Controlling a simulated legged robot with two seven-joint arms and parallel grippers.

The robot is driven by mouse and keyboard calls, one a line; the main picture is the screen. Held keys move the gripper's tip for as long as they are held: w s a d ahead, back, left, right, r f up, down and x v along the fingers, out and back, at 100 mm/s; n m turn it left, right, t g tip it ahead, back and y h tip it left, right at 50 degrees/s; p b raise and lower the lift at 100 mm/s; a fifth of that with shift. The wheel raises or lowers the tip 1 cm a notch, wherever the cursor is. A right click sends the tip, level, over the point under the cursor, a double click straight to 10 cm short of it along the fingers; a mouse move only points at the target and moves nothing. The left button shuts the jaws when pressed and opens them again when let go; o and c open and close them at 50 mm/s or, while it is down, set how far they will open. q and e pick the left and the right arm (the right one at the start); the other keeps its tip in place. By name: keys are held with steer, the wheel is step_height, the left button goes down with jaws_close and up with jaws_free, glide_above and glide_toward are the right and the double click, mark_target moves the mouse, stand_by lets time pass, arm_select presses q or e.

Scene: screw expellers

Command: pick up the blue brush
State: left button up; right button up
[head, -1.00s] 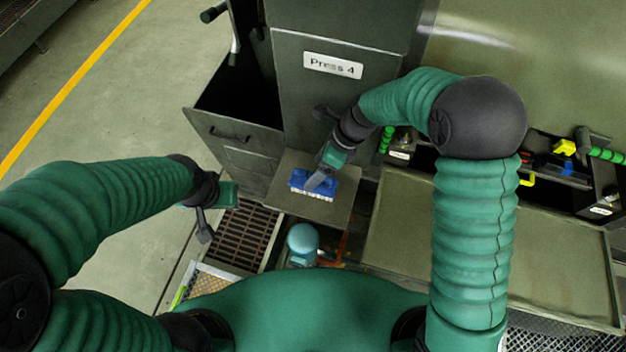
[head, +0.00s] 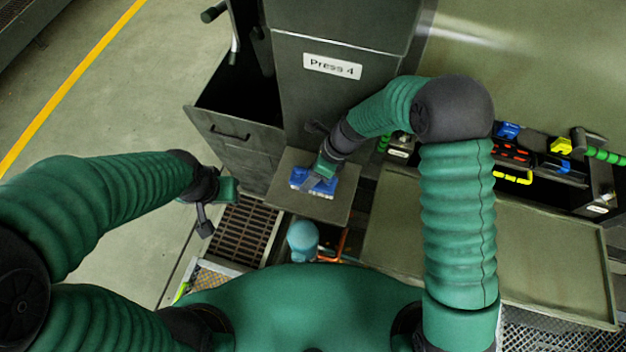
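The blue brush (head: 325,188) lies on a small grey-brown shelf (head: 335,208) in front of the cabinet labelled Press 4. My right gripper (head: 312,180) reaches down onto the brush from above. Its fingers overlap the brush's top, and I cannot tell whether they have closed on it. The brush's pale bristles, along its lower edge, are now mostly out of sight. My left gripper (head: 208,210) hangs to the left of the shelf over the floor, away from the brush. Its finger opening cannot be made out.
The Press 4 cabinet (head: 330,95) stands behind the shelf, with an open dark bin (head: 235,130) on its left. A grate (head: 245,230) and a light blue rounded part (head: 302,238) lie below the shelf. A tool rack (head: 540,165) and an empty bench top (head: 540,245) are at right.

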steer(key=shift+c, duration=1.1)
steer(key=shift+r, duration=0.1)
step_height(320, 180, up, 3)
steer(key=shift+s+r+b, duration=0.1)
steer(key=shift+r+b, duration=0.1)
steer(key=shift+b, duration=0.5)
steer(key=s+a+r+b, duration=0.1)
steer(key=s+b, duration=0.2)
steer(key=s, duration=1.2)
steer(key=shift+s+r, duration=0.25)
steer(key=shift+s, duration=0.15)
steer(key=shift+a, duration=0.1)
